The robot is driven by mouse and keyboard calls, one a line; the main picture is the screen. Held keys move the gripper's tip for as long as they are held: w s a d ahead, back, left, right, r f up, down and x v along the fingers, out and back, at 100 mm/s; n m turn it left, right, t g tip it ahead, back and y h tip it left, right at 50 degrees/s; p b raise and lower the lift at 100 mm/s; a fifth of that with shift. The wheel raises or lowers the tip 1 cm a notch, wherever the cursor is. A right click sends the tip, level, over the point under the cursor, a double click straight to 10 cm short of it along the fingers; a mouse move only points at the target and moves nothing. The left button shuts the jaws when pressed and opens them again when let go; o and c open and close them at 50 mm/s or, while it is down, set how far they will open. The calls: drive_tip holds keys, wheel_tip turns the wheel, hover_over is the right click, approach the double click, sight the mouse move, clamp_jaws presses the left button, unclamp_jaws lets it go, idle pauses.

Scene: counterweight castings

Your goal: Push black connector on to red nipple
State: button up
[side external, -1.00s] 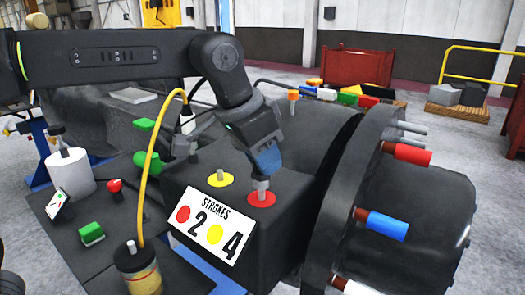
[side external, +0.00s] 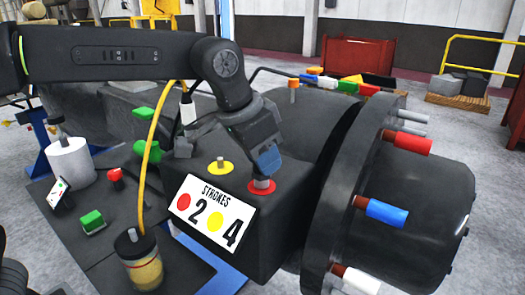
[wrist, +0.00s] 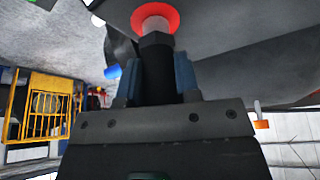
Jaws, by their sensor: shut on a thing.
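My gripper (side external: 267,160) has blue fingers and points down over the red nipple on the dark block. The red nipple shows as a red ring (side external: 261,190) with a short grey stem (side external: 263,182). In the wrist view, my gripper (wrist: 157,82) is shut on the black connector (wrist: 157,65), a dark cylinder with a hex-like end. The connector's end lines up with the pale stem (wrist: 155,26) in front of the red ring (wrist: 170,15) and seems to meet it. Whether it is seated over the stem I cannot tell. In the side view the fingers hide the connector.
A yellow nipple (side external: 221,166) stands left of the red one. A "STROKES 2 4" sign (side external: 212,214) leans on the block's front. A yellow hose (side external: 147,170) rises from a small jar (side external: 140,270). The large flange (side external: 350,190) is close on the right.

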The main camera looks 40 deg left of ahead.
drive_tip(key=shift+f, duration=0.1)
drive_tip(key=o, duration=0.9)
drive_tip(key=v, duration=1.4)
drive_tip(key=shift+f, duration=0.1)
drive_tip(key=s+a+f+n, duration=0.1)
drive_tip(key=s+a+f, duration=0.3)
drive_tip(key=a+f, duration=0.1)
drive_tip(key=s+a+f+n+t+y, duration=0.1)
drive_tip(key=s+a+f, duration=0.3)
drive_tip(key=f, duration=0.4)
drive_tip(key=s+a+f+n, duration=0.2)
drive_tip(key=s+a+f, duration=0.3)
drive_tip(key=s+f, duration=0.1)
drive_tip(key=shift+s+a+f+n+y, duration=0.2)
drive_tip(key=shift+a+f+n+y, duration=0.05)
drive_tip(key=shift+a+n+y, duration=0.15)
